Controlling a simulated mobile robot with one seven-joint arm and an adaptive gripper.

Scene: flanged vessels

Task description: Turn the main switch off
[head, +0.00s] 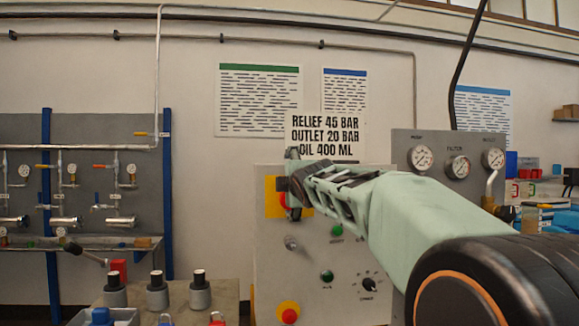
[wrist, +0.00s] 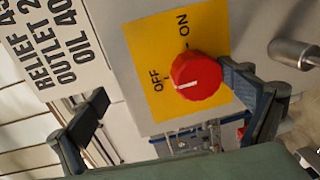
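The main switch is a red round knob (wrist: 204,72) on a yellow plate (wrist: 142,45) marked ON and OFF. The white line on the knob points towards the OFF lettering in the wrist view. In the head view the knob (head: 283,201) and its yellow plate (head: 270,190) are partly hidden behind my gripper (head: 293,184). My gripper (wrist: 163,90) is open, with its fingers wide apart. In the wrist view one finger is close against the knob's right side; I cannot tell if they touch. The other finger is well clear to the left.
The grey panel (head: 268,262) also carries a metal toggle (head: 291,243), a green button (head: 327,276), a black selector (head: 369,284) and a red button (head: 288,311). A sign (head: 325,134) stands above. Gauges (head: 458,167) are to the right. Several grey-black cylinders stand at lower left.

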